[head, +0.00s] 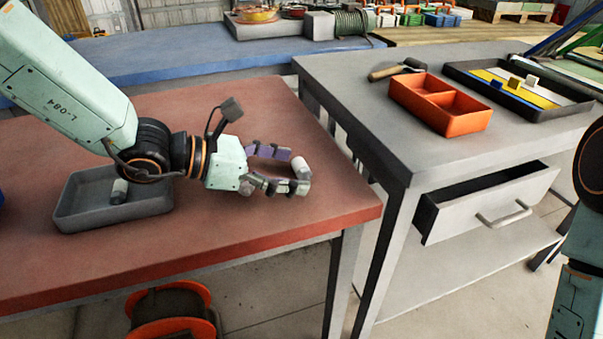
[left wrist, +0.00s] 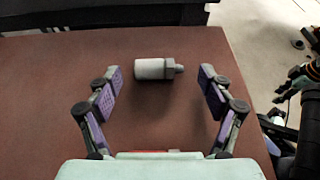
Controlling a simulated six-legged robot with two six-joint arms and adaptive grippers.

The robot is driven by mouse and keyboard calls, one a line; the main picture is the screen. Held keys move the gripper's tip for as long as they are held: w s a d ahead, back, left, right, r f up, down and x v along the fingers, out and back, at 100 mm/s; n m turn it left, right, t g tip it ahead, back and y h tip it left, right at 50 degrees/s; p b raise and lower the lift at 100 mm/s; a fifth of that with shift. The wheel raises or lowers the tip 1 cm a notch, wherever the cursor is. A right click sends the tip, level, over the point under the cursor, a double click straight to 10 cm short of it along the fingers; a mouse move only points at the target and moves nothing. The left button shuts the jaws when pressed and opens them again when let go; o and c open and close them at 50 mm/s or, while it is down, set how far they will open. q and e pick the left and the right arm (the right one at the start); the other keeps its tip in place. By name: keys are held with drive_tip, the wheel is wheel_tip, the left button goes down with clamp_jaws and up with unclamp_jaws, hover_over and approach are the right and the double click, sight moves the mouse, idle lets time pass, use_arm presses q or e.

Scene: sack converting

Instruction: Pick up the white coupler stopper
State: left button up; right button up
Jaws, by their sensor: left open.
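The white coupler stopper (head: 300,168) is at the right part of the red-brown table in the head view. In the left wrist view it is a white cylinder (left wrist: 152,69) with a grey collar and small tip pointing right, lying on its side. My left gripper (head: 290,166) is open, with its fingers around the stopper's place. In the left wrist view the fingers (left wrist: 161,80) stand on either side of the stopper, with a gap on both sides. My right gripper does not clearly show; only part of my right arm is at the right edge of the head view.
A grey tray (head: 70,208) holding a small white-and-grey piece (head: 119,190) lies under my left arm. The red-brown table (head: 260,222) ends just right of the stopper. Across a gap stands a grey workbench (head: 345,85) with an orange divided bin (head: 440,119) and an open drawer (head: 490,206).

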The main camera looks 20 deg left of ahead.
use_arm(q)
drive_tip(key=shift+w+d, duration=0.1)
drive_tip(key=shift+w, duration=0.05)
drive_tip(key=c, duration=1.2)
